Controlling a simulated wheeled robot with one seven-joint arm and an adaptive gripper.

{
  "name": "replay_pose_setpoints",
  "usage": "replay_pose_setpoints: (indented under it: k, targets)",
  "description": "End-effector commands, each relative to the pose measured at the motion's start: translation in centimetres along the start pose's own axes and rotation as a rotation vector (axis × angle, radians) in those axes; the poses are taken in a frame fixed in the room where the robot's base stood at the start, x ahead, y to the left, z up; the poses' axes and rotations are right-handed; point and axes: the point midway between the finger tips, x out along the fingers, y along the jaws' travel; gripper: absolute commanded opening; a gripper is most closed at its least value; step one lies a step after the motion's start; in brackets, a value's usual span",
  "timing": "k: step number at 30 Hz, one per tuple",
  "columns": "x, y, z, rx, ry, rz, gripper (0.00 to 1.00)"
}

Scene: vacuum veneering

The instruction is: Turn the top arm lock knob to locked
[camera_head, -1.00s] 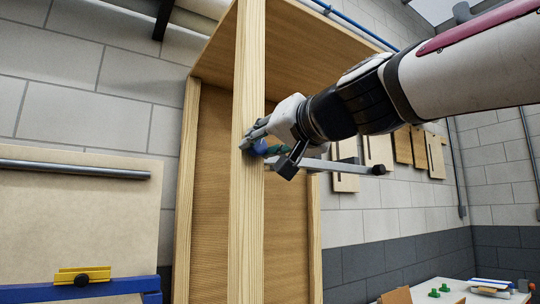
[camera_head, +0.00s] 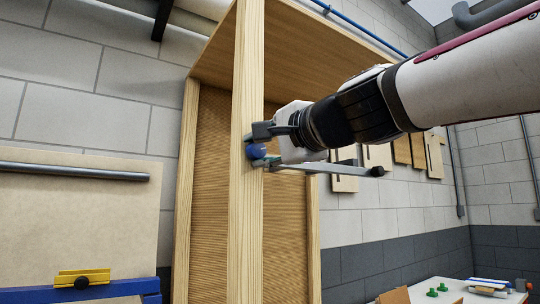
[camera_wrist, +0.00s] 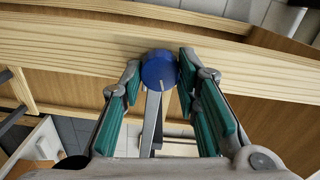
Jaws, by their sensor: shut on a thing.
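The blue round lock knob (camera_head: 256,152) sits on the front wooden post of the tall frame. In the wrist view the knob (camera_wrist: 158,68) shows a pale mark line pointing down and slightly right. The grey metal top arm (camera_head: 325,170) sticks out from the post to the right, ending in a black tip; in the wrist view it runs down from below the knob (camera_wrist: 149,125). My gripper (camera_head: 262,147) is at the knob, with its green-padded fingers on both sides of it, shut on it (camera_wrist: 159,72). The contact faces are partly hidden.
The wooden post (camera_head: 247,235) and plywood-backed frame stand close beside my gripper. Wooden panels (camera_head: 403,150) hang on the wall at right. A yellow clamp (camera_head: 82,277) sits on a blue rail at lower left. A white table (camera_head: 460,290) with small items is at lower right.

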Motion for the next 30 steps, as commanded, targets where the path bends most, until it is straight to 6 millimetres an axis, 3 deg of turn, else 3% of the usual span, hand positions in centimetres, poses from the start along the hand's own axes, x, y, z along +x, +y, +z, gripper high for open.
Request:
replay_pose_setpoints:
  k: [15, 30]
  targets:
    - [0.02, 0.19, 0.03, 0.311, 0.0, 0.003, 0.01]
    - [0.05, 0.27, 0.02, 0.359, 0.0, 0.003, 0.01]
